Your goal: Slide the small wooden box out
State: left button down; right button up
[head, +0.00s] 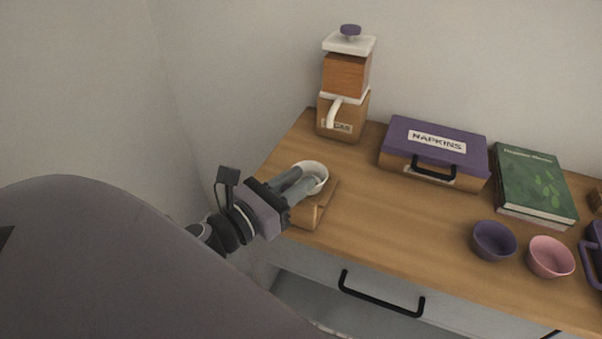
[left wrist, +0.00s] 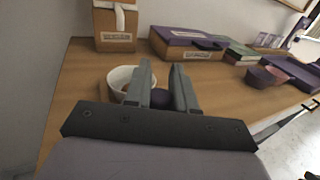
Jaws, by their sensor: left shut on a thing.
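A small wooden box (head: 304,216) sits at the front left corner of the counter, partly hidden by my left gripper. A white bowl (head: 314,171) is right by it and also shows in the left wrist view (left wrist: 115,79), with something brown inside. My left gripper (head: 318,176) reaches in low over the box, its fingers beside the bowl. In the left wrist view a purple round knob (left wrist: 162,98) sits between its two fingers, which are shut on it. I cannot tell whether the knob belongs to the box. My right gripper is in neither view.
A wooden grinder (head: 346,80) stands at the back left. A purple-lidded napkins case (head: 410,130) and a green book (head: 530,180) lie along the back. Purple (head: 494,240) and pink (head: 550,257) bowls stand at the front right. The middle counter is clear. A drawer handle (head: 382,300) juts out below.

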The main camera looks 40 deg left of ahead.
pick_arm(q)
jog(key=shift+s+d+f, duration=0.15)
jog(key=c, duration=1.3)
grip_release()
jog(key=o, duration=0.3)
jog(key=shift+s, duration=0.15)
jog(key=s+a+b, duration=0.1)
jog(key=s+b, duration=0.1)
jog(key=s, duration=0.5)
jog(key=shift+a, duration=0.15)
